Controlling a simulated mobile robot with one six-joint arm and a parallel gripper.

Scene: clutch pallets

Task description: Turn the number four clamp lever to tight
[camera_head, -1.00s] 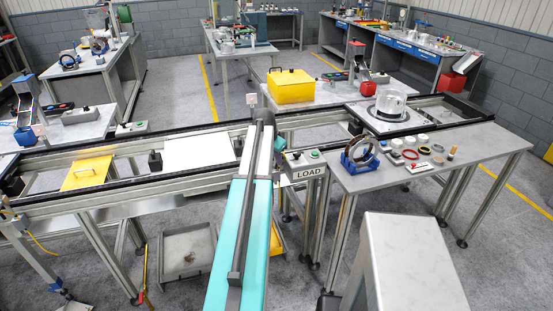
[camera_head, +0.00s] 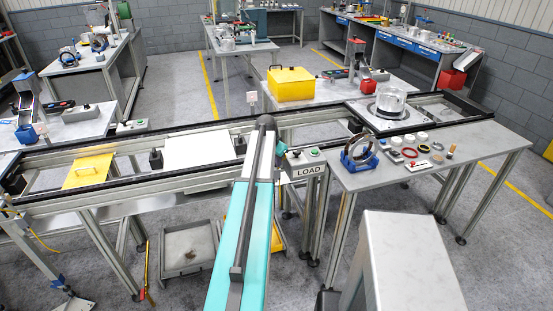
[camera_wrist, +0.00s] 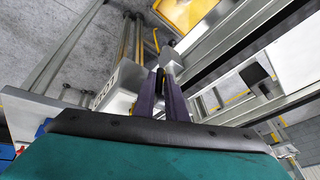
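No clamp lever marked four can be made out in either view. In the wrist view my gripper (camera_wrist: 160,78) shows as two dark purple fingers pointing away from the teal wrist, with a narrow gap between them. A small dark part with a yellowish spot shows at the fingertips; I cannot tell whether they touch it. In the head view my teal and grey arm reaches forward over the conveyor, and its gripper is hidden.
A LOAD control box (camera_head: 304,165) stands right of my arm, and also shows in the wrist view (camera_wrist: 110,92). The conveyor (camera_head: 120,193) carries a yellow plate (camera_head: 88,171) and a white plate (camera_head: 197,146). A bench (camera_head: 455,165) holds a blue-stand ring (camera_head: 359,153) and small parts.

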